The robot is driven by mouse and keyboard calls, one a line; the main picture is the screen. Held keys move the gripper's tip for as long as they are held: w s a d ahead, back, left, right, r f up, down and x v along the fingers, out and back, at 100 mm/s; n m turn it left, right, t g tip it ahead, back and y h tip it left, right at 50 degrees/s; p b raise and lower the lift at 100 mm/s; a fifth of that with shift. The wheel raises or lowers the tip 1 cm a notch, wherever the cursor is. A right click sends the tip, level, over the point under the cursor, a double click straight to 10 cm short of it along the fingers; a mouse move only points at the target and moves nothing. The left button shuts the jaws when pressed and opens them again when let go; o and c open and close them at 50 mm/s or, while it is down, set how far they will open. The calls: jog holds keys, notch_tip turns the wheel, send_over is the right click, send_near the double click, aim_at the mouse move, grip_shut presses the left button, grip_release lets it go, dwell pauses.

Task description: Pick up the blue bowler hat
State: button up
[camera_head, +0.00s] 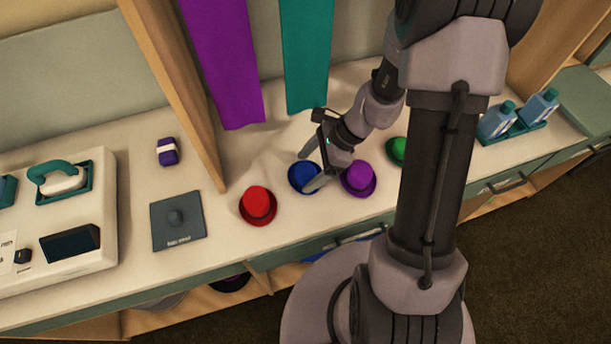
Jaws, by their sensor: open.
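The blue bowler hat (302,177) sits on the pale counter in the middle of the camera_head view. A red hat (258,205) stands to its left and a purple hat (359,180) to its right. My gripper (312,169) is open at the blue hat, with one finger by its upper edge and the other crossing over its lower right side. The gripper partly hides the hat's right side. I cannot tell whether the fingers touch it.
A green hat (397,151) stands farther right, partly behind my arm. Purple (225,60) and teal (306,55) cloths hang behind. A wooden post (178,95), a dark square plate (178,221) and a small purple object (167,151) are at left. Blue bottles (496,121) stand at right.

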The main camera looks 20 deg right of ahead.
jog(key=c, duration=1.4)
